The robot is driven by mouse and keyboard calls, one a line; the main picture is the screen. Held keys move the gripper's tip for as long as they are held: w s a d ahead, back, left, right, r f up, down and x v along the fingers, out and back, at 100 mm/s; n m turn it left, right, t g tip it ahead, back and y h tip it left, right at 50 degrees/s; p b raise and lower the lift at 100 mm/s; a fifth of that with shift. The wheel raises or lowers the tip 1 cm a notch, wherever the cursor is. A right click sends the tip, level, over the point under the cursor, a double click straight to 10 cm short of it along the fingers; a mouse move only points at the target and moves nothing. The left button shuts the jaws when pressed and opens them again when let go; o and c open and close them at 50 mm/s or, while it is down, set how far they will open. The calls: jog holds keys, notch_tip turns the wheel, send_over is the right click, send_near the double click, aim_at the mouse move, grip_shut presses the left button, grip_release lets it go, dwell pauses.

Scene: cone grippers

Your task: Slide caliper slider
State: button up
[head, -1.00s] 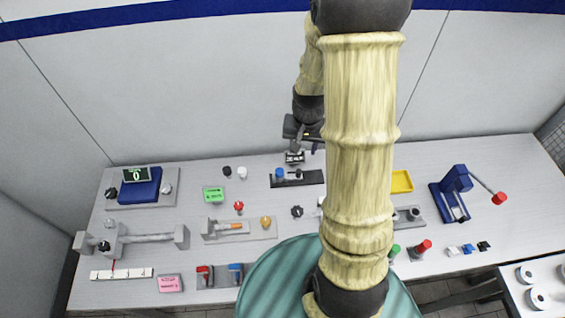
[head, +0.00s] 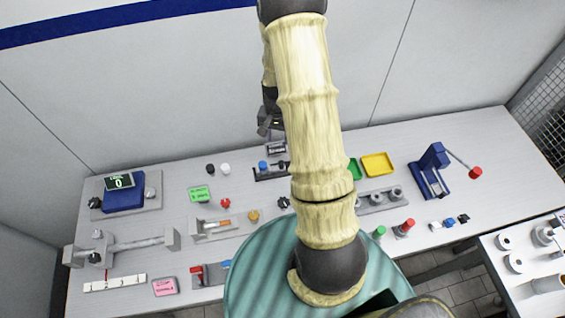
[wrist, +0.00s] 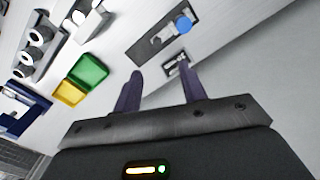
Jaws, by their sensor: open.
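What looks like the caliper is a grey bar (head: 140,243) at the front left of the bench in the head view. A grey slider block with a black knob (head: 94,257) sits near its left end, and an upright grey end block (head: 172,239) stands at its right end. A white numbered scale (head: 115,283) lies just in front of it. My gripper (head: 268,122) is at the back of the bench, far to the right of the caliper and partly hidden by my arm. In the wrist view its two dark fingers (wrist: 160,88) are apart with nothing between them. The caliper is outside the wrist view.
A display unit (head: 122,192) stands behind the caliper, and a small slider fixture (head: 212,229) lies to its right. A pink label (head: 165,287) is in front. A black strip with a blue knob (wrist: 183,24) is near my gripper. A yellow tray (head: 377,164) and blue press (head: 432,160) are to the right.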

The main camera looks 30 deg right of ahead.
aim_at(281, 163)
jog(key=f+b, duration=0.3)
jog(key=f, duration=0.2)
jog(key=f+b, duration=0.4)
jog(key=f, duration=0.1)
jog(key=d+f+b, duration=0.1)
jog(key=f+b, duration=0.2)
jog(key=f, duration=0.3)
jog(key=shift+d+b, duration=0.1)
jog(key=shift+b, duration=0.3)
